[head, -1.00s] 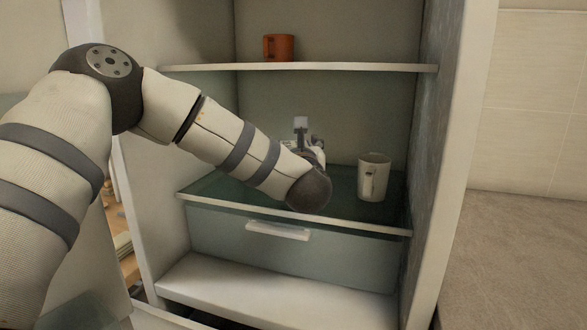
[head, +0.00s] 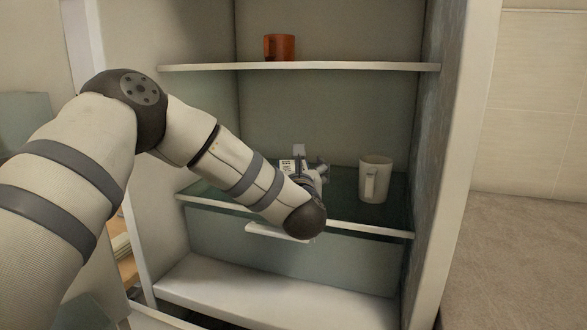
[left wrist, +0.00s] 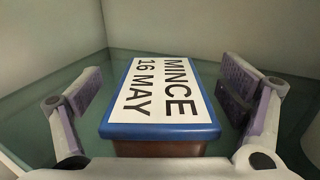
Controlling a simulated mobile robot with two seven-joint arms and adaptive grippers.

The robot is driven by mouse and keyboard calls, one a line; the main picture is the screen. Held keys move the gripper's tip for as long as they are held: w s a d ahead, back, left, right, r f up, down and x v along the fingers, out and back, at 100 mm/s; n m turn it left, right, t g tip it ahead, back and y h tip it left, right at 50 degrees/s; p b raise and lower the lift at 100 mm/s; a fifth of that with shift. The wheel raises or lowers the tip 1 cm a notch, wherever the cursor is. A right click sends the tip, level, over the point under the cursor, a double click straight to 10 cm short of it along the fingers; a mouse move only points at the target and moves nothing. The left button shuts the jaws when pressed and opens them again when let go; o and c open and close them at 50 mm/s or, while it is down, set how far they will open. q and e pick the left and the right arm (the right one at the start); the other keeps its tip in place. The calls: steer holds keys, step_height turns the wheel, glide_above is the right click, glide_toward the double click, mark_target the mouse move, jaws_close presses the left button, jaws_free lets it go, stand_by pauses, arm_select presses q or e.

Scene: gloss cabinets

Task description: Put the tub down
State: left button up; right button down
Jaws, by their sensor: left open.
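The tub (left wrist: 165,132) has a blue lid, a brown body and a white label reading "MINCE 16 MAY". It stands on the greenish glass shelf (left wrist: 38,130) in the left wrist view. My left gripper (head: 314,172) is open, with one finger on each side of the tub and a visible gap on both sides. In the head view only a bit of the tub's white label (head: 288,165) shows; my left wrist hides the rest. My right gripper is not in view.
A white mug (head: 375,180) stands on the same shelf, to the right of my left gripper. An orange mug (head: 279,48) is on the upper shelf (head: 350,67). Cabinet walls close in both sides.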

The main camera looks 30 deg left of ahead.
arm_select(q)
steer(key=v, duration=1.2)
steer(key=shift+p, duration=0.3)
